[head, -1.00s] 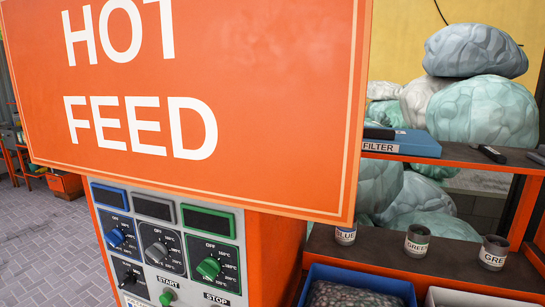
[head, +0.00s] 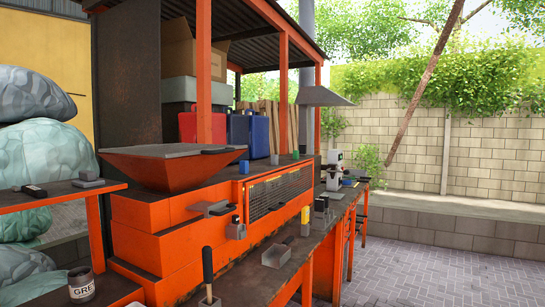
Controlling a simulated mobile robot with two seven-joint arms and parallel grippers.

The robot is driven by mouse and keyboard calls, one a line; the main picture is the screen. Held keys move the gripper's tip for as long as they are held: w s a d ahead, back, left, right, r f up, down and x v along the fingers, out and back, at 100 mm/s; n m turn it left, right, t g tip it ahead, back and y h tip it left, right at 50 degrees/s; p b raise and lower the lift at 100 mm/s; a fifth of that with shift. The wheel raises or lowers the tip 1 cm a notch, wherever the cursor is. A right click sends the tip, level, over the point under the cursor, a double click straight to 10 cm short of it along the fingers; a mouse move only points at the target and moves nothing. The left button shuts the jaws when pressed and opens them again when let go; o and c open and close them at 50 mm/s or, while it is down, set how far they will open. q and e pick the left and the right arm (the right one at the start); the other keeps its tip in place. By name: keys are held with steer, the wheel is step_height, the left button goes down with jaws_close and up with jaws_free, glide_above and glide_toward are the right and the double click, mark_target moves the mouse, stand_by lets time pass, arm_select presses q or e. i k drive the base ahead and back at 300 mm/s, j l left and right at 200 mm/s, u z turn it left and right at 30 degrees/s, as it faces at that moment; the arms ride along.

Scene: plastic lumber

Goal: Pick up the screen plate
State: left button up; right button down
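I cannot single out the screen plate for certain in the head view. An orange machine (head: 155,215) with a funnel-shaped hopper (head: 150,170) fills the middle. A dark mesh panel (head: 282,190) with a yellow strip along its top is on its front. Small grey and dark parts lie on the workbench (head: 240,280) before it, among them a grey block-like part (head: 275,256). A black-handled tool (head: 207,268) stands upright in a small holder. Neither of my grippers is in view.
A shelf at the left carries small dark items (head: 35,191) and a can labelled "GRE" (head: 81,285). Pale bags (head: 40,150) are piled behind it. A red case (head: 190,126) and blue case (head: 248,135) stand behind the machine. The paved floor (head: 440,275) at right is clear.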

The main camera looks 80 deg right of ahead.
mark_target(302, 148)
steer(key=z, duration=2.9)
